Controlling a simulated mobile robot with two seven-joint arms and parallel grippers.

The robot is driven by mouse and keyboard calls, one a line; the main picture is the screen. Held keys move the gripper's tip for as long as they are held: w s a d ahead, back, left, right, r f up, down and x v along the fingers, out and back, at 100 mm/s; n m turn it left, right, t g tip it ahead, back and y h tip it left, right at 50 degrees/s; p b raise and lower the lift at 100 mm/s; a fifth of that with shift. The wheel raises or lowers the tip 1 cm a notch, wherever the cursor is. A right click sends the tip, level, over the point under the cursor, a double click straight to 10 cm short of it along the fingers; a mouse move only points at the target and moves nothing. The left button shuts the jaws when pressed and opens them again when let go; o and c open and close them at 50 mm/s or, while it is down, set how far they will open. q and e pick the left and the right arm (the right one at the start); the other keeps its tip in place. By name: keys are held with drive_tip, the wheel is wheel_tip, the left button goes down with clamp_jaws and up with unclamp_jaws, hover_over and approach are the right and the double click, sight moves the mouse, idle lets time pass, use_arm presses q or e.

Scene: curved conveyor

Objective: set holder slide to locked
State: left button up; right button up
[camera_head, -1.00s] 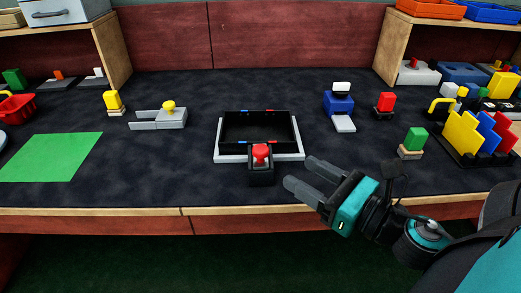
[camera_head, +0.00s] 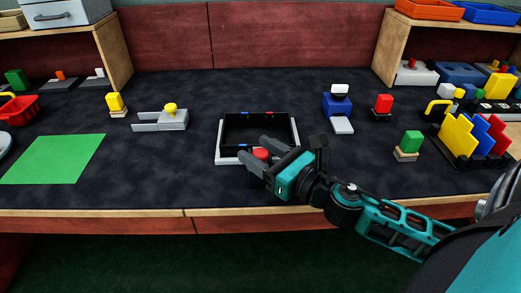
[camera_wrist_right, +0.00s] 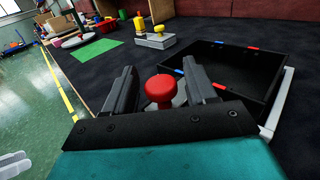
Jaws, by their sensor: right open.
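The holder is a black open tray (camera_head: 285,133) with red and blue marks on its rim, on a pale base near the middle of the table. A red knob (camera_head: 261,153) stands at its front edge; it also shows in the right wrist view (camera_wrist_right: 160,89). My right gripper (camera_head: 256,152) is open, its two fingers on either side of the red knob. In the right wrist view the fingers (camera_wrist_right: 158,78) show a gap on both sides of the knob. The knob's block is mostly hidden by the gripper. My left gripper is not in view.
A grey fixture with a yellow knob (camera_head: 170,108) stands left of the holder, and a blue block with a grey slide (camera_head: 338,107) stands behind right. A green block (camera_head: 411,142) is to the right.

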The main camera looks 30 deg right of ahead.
clamp_jaws()
idle(0.6)
drive_tip(key=shift+r, duration=0.1)
